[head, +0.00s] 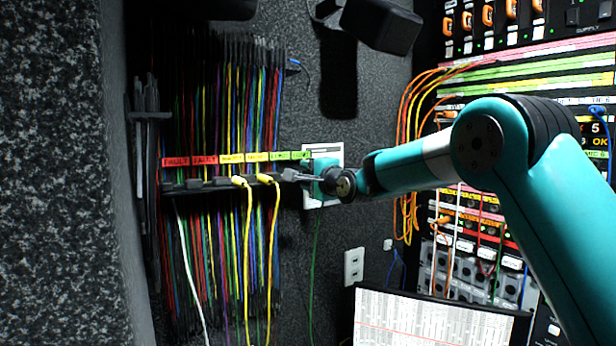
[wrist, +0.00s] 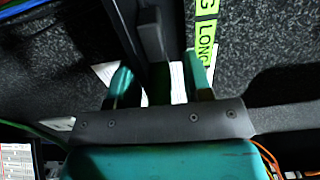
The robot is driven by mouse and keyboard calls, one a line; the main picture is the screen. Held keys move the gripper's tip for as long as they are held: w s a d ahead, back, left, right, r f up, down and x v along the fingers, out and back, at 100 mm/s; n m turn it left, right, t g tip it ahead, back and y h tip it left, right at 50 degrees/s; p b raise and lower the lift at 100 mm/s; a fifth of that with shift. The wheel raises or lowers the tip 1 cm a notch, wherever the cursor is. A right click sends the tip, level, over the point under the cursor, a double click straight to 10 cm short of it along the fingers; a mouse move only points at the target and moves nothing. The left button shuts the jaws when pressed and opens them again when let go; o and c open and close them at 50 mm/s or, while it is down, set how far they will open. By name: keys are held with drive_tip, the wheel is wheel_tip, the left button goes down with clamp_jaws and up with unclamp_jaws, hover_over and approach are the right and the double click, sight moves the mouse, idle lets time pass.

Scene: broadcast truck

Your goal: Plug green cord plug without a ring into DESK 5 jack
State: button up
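My gripper (head: 294,176) is at the right end of a dark wall rail (head: 222,185), under green labels (head: 290,156). In the wrist view my gripper (wrist: 160,80) has its two teal fingers apart. A narrow dark green piece (wrist: 158,92) shows between them with gaps on both sides; I cannot tell whether it is the plug or has a ring. A green cord (head: 314,260) hangs below the gripper. The jack panel (head: 478,262) is at the right, partly behind my arm; its DESK 5 jack cannot be made out.
Yellow-headed cords (head: 240,182) hang from the rail just left of my gripper, with a white cord (head: 186,250) further left. A dark prong (wrist: 150,35) and a green LONG label (wrist: 205,45) are close ahead in the wrist view.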

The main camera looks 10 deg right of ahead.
clamp_jaws()
drive_tip(key=o, duration=0.7)
unclamp_jaws()
drive_tip(key=shift+o, duration=0.2)
drive_tip(key=shift+s+d+f+b, duration=0.1)
drive_tip(key=shift+s+b, duration=0.2)
drive_tip(key=b+v, duration=0.8)
drive_tip(key=v, duration=0.8)
drive_tip(key=shift+s, duration=0.4)
drive_tip(key=shift+d, duration=0.1)
